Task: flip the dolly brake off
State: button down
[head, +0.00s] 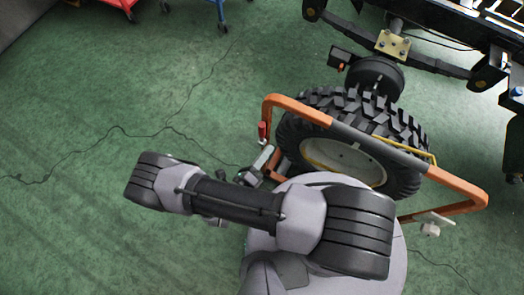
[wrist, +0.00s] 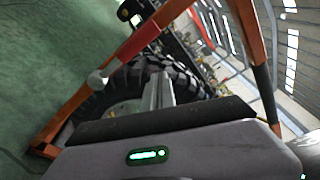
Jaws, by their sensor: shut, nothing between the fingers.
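The dolly (head: 285,103) is an orange tube frame around a large black tyre (head: 405,125) with a pale hub. A small red lever (head: 263,130) with a pale end stands at the frame's left side. In the wrist view, a red piece (wrist: 133,43) runs along the orange tube, with a pale rounded knob (wrist: 97,80) below it. My gripper (head: 266,155) is shut and empty, just below the red lever in the head view and apart from it. Its grey fingers (wrist: 160,88) lie together in front of the tyre in the wrist view. My arm hides part of the dolly's lower left.
A vehicle chassis with an axle (head: 375,75) stands behind the dolly at the upper right. A red cart (head: 115,4) and a blue cart (head: 221,15) stand at the top. Thin dark cracks or cables cross the green floor, which is open to the left.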

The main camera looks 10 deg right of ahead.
jog(key=shift+v, duration=2)
jog(key=shift+s+d+f, duration=0.1)
jog(key=shift+f, duration=0.05)
